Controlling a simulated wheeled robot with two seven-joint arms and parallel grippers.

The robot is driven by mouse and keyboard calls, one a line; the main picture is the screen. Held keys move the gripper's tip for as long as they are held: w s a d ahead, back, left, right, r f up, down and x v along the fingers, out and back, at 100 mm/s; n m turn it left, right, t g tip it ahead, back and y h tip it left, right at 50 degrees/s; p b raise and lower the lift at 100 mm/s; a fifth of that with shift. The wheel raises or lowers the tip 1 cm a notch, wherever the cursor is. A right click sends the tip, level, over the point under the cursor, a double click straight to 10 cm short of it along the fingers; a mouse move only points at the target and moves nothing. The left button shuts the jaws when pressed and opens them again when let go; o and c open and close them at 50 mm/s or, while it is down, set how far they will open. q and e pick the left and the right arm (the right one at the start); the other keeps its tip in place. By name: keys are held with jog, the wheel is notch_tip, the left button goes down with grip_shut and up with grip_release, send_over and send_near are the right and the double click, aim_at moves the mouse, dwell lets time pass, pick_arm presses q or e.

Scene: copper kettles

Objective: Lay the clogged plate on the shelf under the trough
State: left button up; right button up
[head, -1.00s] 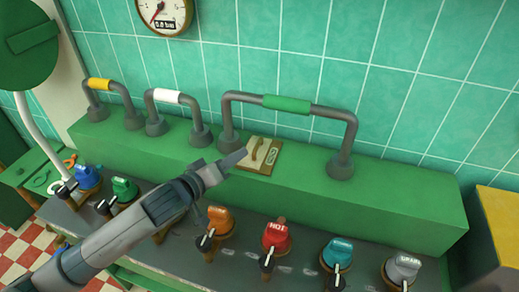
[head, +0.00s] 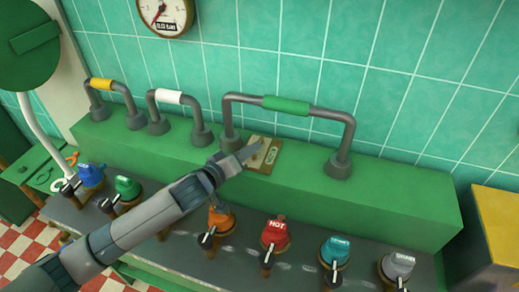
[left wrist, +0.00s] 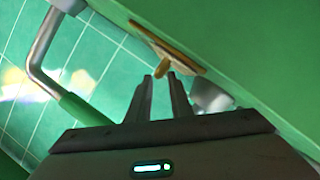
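A small tan plate (head: 268,157) with a raised wooden handle and a pale tag lies on top of the long green box, below the green-banded pipe. I cannot tell whether it is clogged. My left gripper (head: 250,156) reaches over the plate's left part and hides some of it. In the left wrist view the plate (left wrist: 165,42) shows nearly edge-on, its handle pointing toward the fingers. The left gripper (left wrist: 160,77) is open, its fingertips just short of the handle, with nothing held. My right gripper is out of view. I cannot clearly make out the trough or its shelf.
The green-banded pipe (head: 288,104) arches over the green box (head: 390,205); white-banded (head: 167,97) and yellow-banded (head: 101,84) pipes stand left. Several coloured valve knobs line the dark counter, including a red one (head: 275,233). A yellow box (head: 500,225) stands at right.

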pick_arm(q)
jog(key=shift+p+x, duration=0.3)
jog(key=shift+x, duration=1.1)
jog(key=shift+s, duration=0.1)
grip_shut()
dwell(0.4)
jog(key=shift+d+r, duration=0.1)
